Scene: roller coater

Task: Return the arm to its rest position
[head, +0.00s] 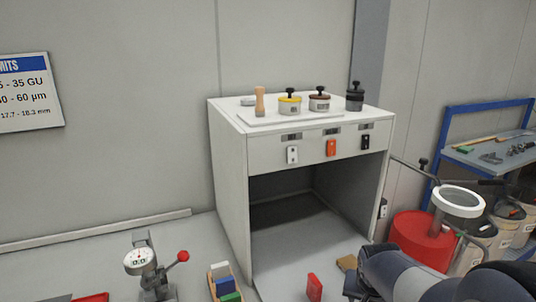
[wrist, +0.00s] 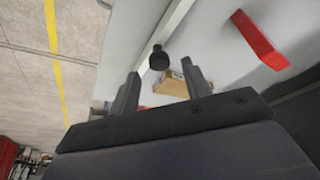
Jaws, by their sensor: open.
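My arm (head: 430,276) reaches in from the lower right of the head view, low in front of the white cabinet (head: 228,165). My gripper (wrist: 160,68) shows in the wrist view with its two dark fingers apart and nothing held between them. In the head view the fingers are mostly cut off or hidden. A brown block (head: 347,262) lies just beyond the gripper and also shows past the fingers in the wrist view (wrist: 172,86). A red block (head: 314,287) lies to the left of the gripper, apart from it; a red block also shows in the wrist view (wrist: 260,40).
Lidded pots (head: 290,105) stand on the cabinet top. A dial gauge (head: 139,261) with a red-knobbed lever and a holder with coloured blocks (head: 223,282) stand at the lower left. A red drum (head: 422,240) stands right, behind my arm, near a blue-framed bench (head: 490,150).

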